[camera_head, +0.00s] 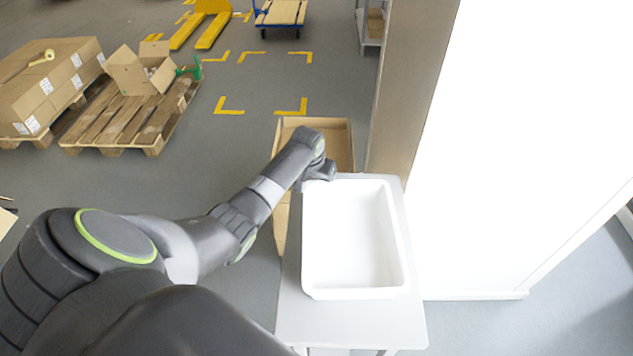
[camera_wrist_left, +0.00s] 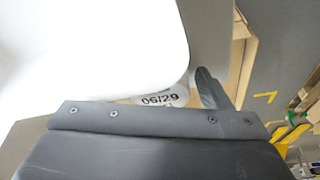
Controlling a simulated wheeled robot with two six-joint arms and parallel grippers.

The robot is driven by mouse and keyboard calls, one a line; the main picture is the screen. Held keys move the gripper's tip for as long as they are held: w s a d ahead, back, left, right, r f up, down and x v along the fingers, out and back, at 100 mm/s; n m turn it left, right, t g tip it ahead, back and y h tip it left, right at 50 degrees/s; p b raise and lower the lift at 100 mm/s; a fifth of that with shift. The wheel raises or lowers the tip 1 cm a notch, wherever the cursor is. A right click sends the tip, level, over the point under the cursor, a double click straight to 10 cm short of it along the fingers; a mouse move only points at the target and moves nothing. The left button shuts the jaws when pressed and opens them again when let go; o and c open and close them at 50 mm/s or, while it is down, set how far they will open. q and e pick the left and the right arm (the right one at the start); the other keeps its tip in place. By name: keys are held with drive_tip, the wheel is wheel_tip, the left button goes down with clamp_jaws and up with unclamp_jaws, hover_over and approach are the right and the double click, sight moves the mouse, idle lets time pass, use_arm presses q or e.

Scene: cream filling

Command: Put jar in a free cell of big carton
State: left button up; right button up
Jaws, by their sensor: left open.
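A pale round surface printed "06/29", which looks like the jar's lid (camera_wrist_left: 160,100), shows in the left wrist view just past my gripper's body. The rest of the jar is hidden, and the head view does not show it. My left gripper (camera_head: 319,174) is open at the far left corner of the white tub. One finger shows beside the lid in the wrist view; the other is hidden. I cannot tell whether the jar sits between the fingers. The big open carton (camera_head: 341,142) stands beyond the table; its cells are not visible. My right gripper is out of view.
The empty white tub (camera_head: 309,235) stands on a small light table (camera_head: 292,312). Brown cardboard (camera_head: 281,232) shows along the table's left side. A wall panel (camera_head: 410,90) rises at the right. Pallets (camera_head: 125,118) with boxes stand far left; grey floor lies between.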

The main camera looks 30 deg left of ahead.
use_arm(q)
drive_tip(key=shift+r, duration=0.1)
drive_tip(key=c, duration=1.2)
